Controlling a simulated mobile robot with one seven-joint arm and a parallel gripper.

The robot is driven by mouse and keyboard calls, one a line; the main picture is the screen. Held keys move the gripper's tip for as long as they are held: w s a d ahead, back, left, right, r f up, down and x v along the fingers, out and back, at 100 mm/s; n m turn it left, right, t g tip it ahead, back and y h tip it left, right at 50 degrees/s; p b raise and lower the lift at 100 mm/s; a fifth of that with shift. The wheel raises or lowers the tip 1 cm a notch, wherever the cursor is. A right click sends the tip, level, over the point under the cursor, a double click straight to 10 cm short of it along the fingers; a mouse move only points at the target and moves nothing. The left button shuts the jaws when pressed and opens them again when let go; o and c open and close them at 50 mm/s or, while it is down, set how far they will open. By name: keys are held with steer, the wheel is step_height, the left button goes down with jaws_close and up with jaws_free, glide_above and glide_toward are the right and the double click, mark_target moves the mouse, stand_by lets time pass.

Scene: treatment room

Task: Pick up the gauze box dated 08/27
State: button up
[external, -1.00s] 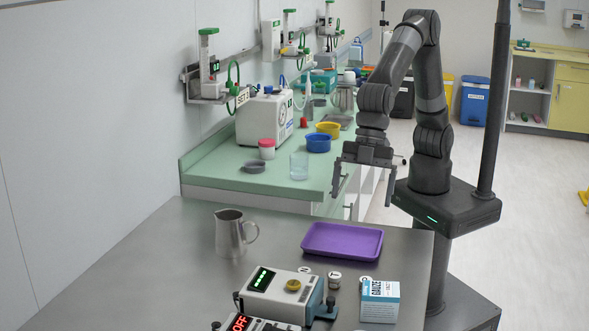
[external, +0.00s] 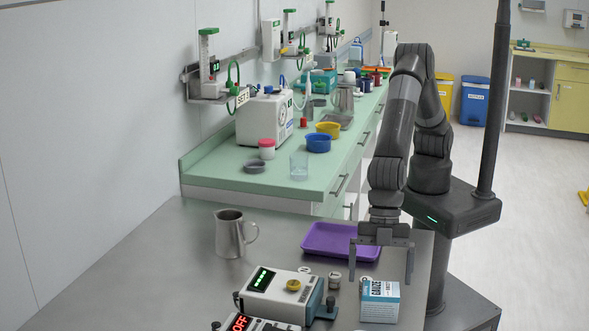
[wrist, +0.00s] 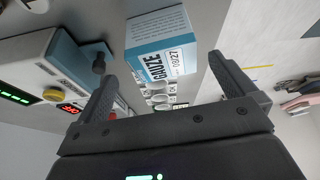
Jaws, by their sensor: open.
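The gauze box (external: 380,303) is white and blue and stands on the steel table near its right edge. Nothing is held, and I see no contact with the box.
A white device (external: 280,292) with a green display stands left of the box. A small jar (external: 334,280) stands between them. A purple tray (external: 330,240) lies behind, and a steel jug (external: 230,235) stands further left. The table's right edge is close to the box.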

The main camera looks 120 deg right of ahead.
mark_target(381, 288)
steer(key=x, duration=0.4)
steer(key=shift+s+a+f, duration=0.1)
steer(key=shift+a+f, duration=0.25)
steer(key=c, duration=1)
steer(key=shift+c, duration=0.4)
steer(key=shift+r, duration=0.2)
